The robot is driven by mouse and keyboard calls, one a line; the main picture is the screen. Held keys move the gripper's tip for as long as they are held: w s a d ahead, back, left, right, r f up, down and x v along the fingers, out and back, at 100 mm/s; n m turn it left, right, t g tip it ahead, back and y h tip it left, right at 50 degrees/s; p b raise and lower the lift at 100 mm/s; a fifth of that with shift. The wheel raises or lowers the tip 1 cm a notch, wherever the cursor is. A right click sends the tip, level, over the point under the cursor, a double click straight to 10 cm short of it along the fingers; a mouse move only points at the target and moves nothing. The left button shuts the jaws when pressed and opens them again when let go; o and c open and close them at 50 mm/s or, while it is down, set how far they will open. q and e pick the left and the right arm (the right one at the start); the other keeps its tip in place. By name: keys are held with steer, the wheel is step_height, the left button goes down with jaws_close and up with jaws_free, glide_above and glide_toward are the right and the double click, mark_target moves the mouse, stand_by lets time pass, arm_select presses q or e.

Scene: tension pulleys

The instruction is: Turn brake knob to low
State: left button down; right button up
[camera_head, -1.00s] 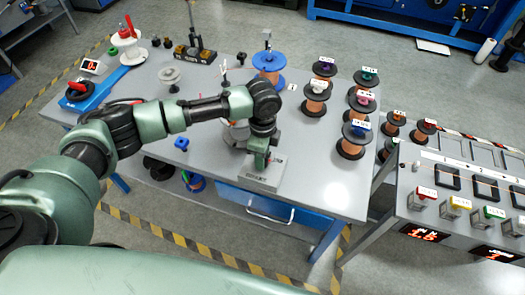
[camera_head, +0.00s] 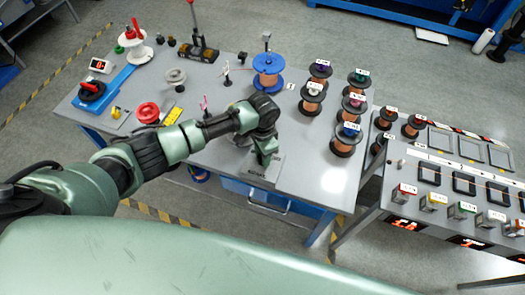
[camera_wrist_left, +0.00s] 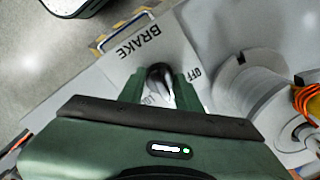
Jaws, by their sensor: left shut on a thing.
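A grey brake plate (camera_wrist_left: 115,62) lies on the table and is printed BRAKE, with OFF at its right and a partly hidden word by the knob. A dark, rounded brake knob (camera_wrist_left: 160,76) stands on it. In the left wrist view, my left gripper (camera_wrist_left: 160,92) has its two green fingers on either side of the knob, shut on it. In the head view, the gripper (camera_head: 264,158) points down over the plate (camera_head: 268,175) near the table's front edge and hides the knob. My right gripper is in neither view.
A white spool (camera_wrist_left: 250,100) stands right of the plate in the wrist view. A blue-topped spool (camera_head: 268,62) and several labelled copper spools (camera_head: 314,88) stand behind and to the right. A red knob (camera_head: 148,112) is on the left. The table's front right corner (camera_head: 325,190) is clear.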

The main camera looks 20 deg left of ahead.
arm_select(q)
steer(key=shift+n, duration=0.5)
steer(key=c, duration=1)
jaws_free()
steer(key=shift+r+b, duration=0.3)
steer(key=shift+r, duration=3.65)
